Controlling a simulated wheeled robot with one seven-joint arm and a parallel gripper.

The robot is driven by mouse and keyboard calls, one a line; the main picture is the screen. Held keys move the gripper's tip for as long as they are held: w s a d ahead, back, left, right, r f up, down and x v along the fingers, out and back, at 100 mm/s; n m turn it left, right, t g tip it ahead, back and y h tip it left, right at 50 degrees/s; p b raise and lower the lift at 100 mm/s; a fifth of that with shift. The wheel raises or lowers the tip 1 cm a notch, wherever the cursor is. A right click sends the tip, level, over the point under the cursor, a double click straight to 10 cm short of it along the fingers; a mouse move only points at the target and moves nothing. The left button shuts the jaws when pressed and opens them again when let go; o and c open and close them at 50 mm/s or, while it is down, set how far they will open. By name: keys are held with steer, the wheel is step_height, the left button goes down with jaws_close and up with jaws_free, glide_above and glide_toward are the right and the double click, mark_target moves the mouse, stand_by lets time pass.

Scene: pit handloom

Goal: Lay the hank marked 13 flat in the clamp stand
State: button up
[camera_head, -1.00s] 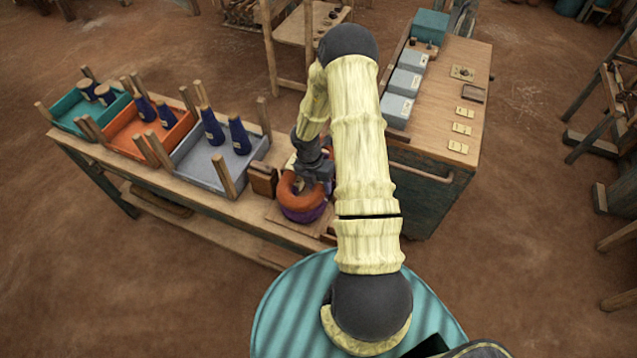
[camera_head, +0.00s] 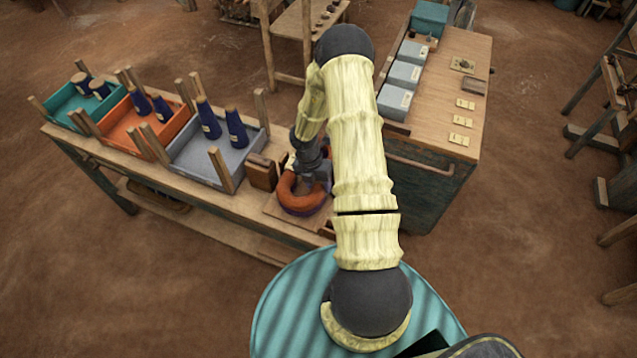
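An orange ring-shaped hank (camera_head: 301,203) lies at the right end of the long bench, over a wooden board (camera_head: 275,207). A little purple shows at its edge; I cannot tell whether that is a second hank. No number 13 is readable. The clamp stand is not clearly distinguishable; the board under the hank may be part of it. My gripper (camera_head: 308,172) is low, pointing down at the back and inner side of the ring. My forearm hides its right side. The fingertips are too hidden to show whether they hold the hank.
A brown wooden block (camera_head: 262,172) stands just left of the hank. Teal (camera_head: 62,101), orange (camera_head: 172,135) and grey (camera_head: 190,164) trays with upright posts and dark blue cones line the bench. A cabinet (camera_head: 445,110) with grey boxes and small cards stands right of my arm.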

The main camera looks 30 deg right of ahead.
steer(key=o, duration=0.3)
step_height(320, 180, up, 17)
steer(key=w+a+b, duration=0.2)
steer(key=shift+w, duration=0.35)
stand_by(0.5)
